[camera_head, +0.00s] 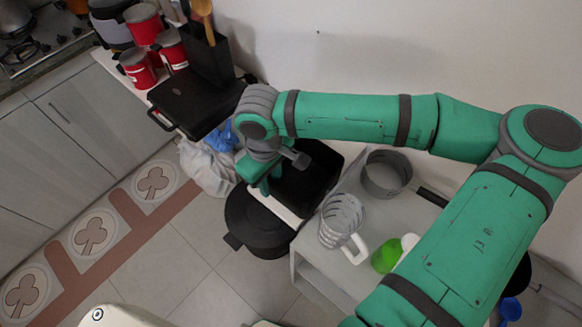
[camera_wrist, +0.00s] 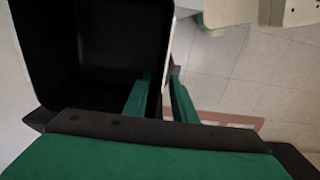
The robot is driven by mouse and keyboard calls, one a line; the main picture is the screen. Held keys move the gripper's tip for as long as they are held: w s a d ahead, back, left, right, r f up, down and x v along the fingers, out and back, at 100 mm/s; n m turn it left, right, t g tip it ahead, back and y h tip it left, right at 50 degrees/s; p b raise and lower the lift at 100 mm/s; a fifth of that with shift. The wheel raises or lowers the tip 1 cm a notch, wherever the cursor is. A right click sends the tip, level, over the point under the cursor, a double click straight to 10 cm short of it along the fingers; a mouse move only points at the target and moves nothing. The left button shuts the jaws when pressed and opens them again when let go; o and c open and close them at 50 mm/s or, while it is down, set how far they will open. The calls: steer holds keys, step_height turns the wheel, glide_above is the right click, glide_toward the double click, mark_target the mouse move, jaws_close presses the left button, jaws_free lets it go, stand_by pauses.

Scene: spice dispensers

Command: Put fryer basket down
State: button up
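The fryer basket looks to be the black, deep, square box (camera_head: 309,180) with a pale strip along its front edge, at the middle of the head view. In the wrist view its dark inside (camera_wrist: 110,50) fills the upper left. My gripper (camera_head: 268,187) is at its front wall. In the wrist view one finger of my gripper (camera_wrist: 160,75) is inside the box and the other outside, with the wall between them; it looks shut on the wall. The basket overlaps a round black pot (camera_head: 257,222) in the picture. Whether it touches anything below is unclear.
A black flat case (camera_head: 195,102), red canisters (camera_head: 138,68) and a utensil holder (camera_head: 209,58) stand behind left. Tiled floor is clear at front left.

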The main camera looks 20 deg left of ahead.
steer(key=shift+f, duration=1.2)
steer(key=shift+w, duration=0.1)
jaws_close()
steer(key=shift+w, duration=0.15)
steer(key=shift+s+a, duration=0.15)
steer(key=shift+s, duration=0.05)
steer(key=shift+d, duration=0.3)
steer(key=shift+w+a, duration=0.1)
steer(key=shift+a, duration=0.1)
